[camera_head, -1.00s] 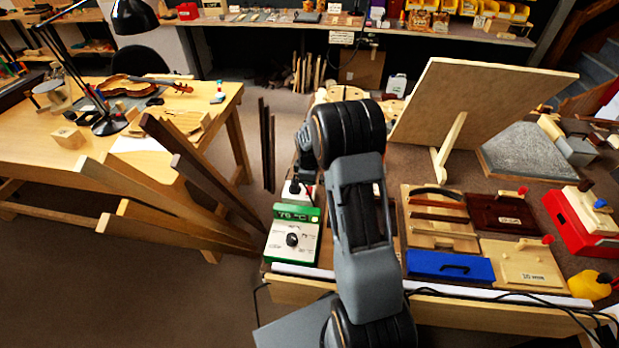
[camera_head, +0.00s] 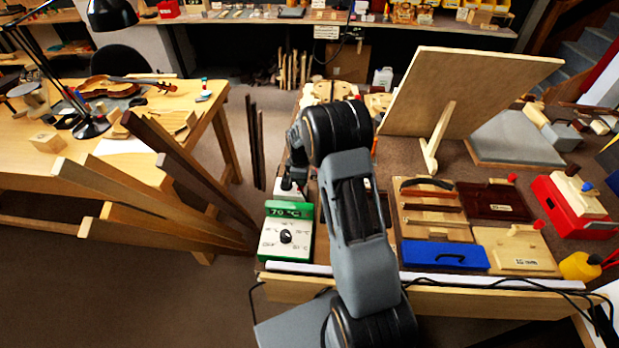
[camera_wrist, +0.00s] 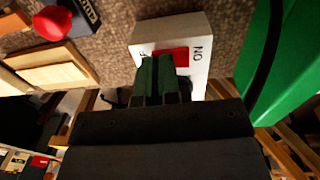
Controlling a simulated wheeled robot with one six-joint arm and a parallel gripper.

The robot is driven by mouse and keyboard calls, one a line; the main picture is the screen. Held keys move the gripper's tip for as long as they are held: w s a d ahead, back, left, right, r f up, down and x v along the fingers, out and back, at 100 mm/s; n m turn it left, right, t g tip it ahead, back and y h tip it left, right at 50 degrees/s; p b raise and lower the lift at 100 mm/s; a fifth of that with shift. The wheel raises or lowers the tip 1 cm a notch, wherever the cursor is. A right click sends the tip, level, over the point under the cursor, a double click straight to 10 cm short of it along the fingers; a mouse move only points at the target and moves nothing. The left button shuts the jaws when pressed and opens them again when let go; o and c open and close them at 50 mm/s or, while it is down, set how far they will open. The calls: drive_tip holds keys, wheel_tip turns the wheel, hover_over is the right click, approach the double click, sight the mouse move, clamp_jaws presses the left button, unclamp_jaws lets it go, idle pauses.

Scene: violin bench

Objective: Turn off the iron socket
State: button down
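The iron socket (camera_wrist: 195,35) is a white box with a red switch (camera_wrist: 178,56) in the wrist view. Lettering reading "ON", upside down, shows beside the switch, and the other label is partly covered. My gripper (camera_wrist: 157,62) has its two greenish fingers close together, with their tips over the edge of the red switch. I cannot tell whether they touch it. In the head view a small white part, probably the socket (camera_head: 287,193), shows behind the green and white temperature box (camera_head: 287,243). My arm hides most of that area and the fingertips.
The green box side (camera_wrist: 285,70) stands close beside the socket in the wrist view, with a dark cable across it. A blue lidded box (camera_head: 445,256), wooden trays and a leaning board (camera_head: 470,90) occupy the bench right of my arm. Long wooden strips (camera_head: 180,190) lean at the left.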

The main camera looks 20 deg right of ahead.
sight(301, 188)
drive_tip(key=shift+s+d+f, duration=0.2)
drive_tip(key=shift+f, duration=0.15)
drive_tip(key=shift+s+a+f, duration=0.1)
drive_tip(key=shift+s+a, duration=0.45)
drive_tip(key=shift+s, duration=0.25)
wheel_tip(301, 188, up, 15)
drive_tip(key=p, duration=0.1)
drive_tip(key=shift+p, duration=0.35)
drive_tip(key=shift+f, duration=0.1)
idle(0.5)
